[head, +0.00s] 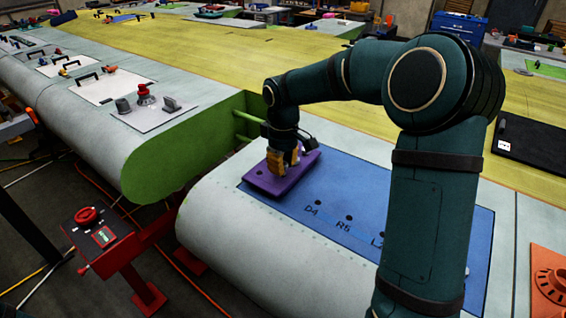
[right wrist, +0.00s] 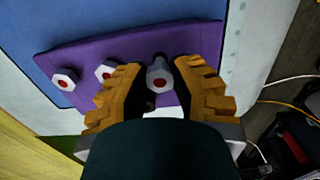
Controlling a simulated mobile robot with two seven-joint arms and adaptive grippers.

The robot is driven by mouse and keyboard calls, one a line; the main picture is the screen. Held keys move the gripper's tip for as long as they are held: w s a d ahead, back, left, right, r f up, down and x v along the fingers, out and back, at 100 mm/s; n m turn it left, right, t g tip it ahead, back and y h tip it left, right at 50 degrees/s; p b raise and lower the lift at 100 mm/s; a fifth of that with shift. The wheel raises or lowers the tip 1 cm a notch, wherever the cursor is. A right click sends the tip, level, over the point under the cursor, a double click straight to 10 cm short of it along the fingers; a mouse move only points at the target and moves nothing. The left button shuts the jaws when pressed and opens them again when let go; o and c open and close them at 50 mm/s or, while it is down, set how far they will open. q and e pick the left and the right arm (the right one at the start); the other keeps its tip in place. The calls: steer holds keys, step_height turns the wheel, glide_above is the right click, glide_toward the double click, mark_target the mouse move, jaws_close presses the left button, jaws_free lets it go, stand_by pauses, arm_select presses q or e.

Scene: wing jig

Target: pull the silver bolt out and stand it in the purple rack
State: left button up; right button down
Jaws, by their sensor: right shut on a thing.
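The purple rack (head: 262,182) lies on the blue panel at the left end of the near wing section. My right gripper (head: 286,165) points down at the rack. In the right wrist view its fingers (right wrist: 160,78) are shut on a silver bolt (right wrist: 158,82) with a hex head and a red centre, over the purple rack (right wrist: 110,48). Two similar hex heads with red centres, one at the left (right wrist: 64,80) and one partly behind a finger (right wrist: 105,72), sit in the rack. The held bolt's lower end is hidden. My left gripper is not in view.
The blue panel (head: 400,238) has dark holes marked D4, R5 and one label partly hidden by my arm. A red stand with a box (head: 90,228) is left of the wing. An orange fixture (head: 551,284) sits at far right, a black case (head: 528,146) behind.

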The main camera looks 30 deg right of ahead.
steer(key=shift+f+b, duration=0.55)
steer(key=shift+f, duration=0.45)
steer(key=c, duration=0.8)
jaws_free()
step_height(320, 180, up, 12)
steer(key=shift+a+r, duration=0.1)
